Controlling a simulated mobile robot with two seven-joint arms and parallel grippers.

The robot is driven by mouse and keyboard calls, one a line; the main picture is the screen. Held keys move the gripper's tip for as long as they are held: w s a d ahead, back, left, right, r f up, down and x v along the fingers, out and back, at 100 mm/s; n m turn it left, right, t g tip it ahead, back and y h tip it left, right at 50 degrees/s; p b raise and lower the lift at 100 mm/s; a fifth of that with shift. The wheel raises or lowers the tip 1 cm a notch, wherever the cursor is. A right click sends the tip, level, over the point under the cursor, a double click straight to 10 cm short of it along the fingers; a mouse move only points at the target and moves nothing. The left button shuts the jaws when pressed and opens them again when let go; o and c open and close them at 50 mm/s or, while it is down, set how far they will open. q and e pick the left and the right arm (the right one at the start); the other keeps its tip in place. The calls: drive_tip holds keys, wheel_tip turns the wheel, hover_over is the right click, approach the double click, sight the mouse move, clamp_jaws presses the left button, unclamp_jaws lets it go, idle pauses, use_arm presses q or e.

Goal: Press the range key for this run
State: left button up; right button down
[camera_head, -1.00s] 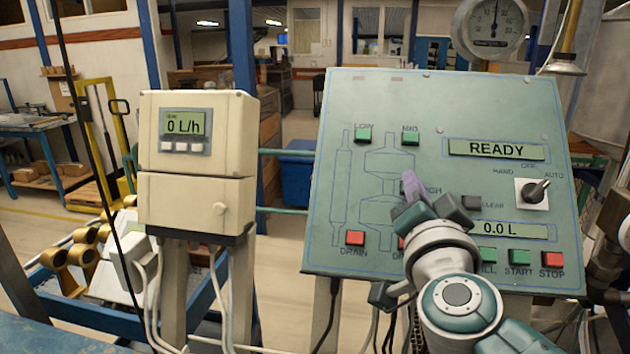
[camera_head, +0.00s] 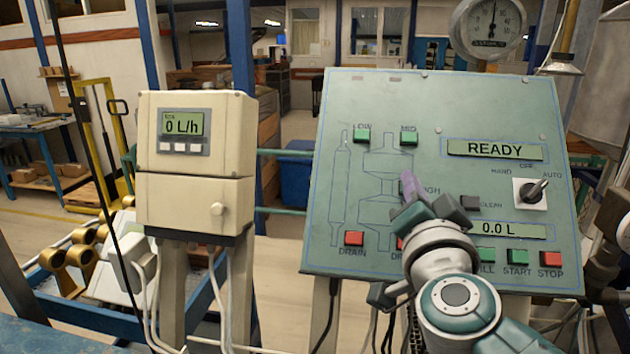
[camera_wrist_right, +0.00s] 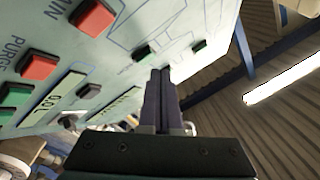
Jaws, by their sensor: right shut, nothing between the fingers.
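The green test panel (camera_head: 345,105) carries a green LOW key (camera_head: 361,136) and a green MID key (camera_head: 409,139), both uncovered. A partly covered label ending in "IGH" shows beside my right gripper (camera_head: 409,185); any key there is hidden by the gripper. The fingers are closed together, empty, and point up in front of the panel. In the right wrist view the closed fingers (camera_wrist_right: 160,77) lie close to a green key (camera_wrist_right: 142,53), with another green key (camera_wrist_right: 198,46) farther right. I cannot tell whether the fingertips touch the panel. My left gripper is not in view.
The READY display (camera_head: 495,149), 0.0 L display (camera_head: 508,230) and HAND/OFF/AUTO knob (camera_head: 533,190) are on the panel. Red DRAIN (camera_head: 354,238) and STOP (camera_head: 551,258) keys line its lower edge. A beige meter box (camera_head: 195,200) reading 0 L/h stands left, with a gap between.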

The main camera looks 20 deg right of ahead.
idle(0.4)
drive_tip(key=shift+w+d+f, duration=0.2)
drive_tip(key=shift+w+f, duration=0.1)
drive_tip(key=shift+w+d+f+b, duration=0.1)
drive_tip(key=shift+w+f+b, duration=0.15)
drive_tip(key=shift+b, duration=0.35)
idle(0.4)
drive_tip(key=shift+s+r, duration=0.1)
drive_tip(key=shift+s+a+r+p, duration=0.3)
drive_tip(key=shift+s+r+p, duration=0.15)
drive_tip(key=shift+p, duration=0.45)
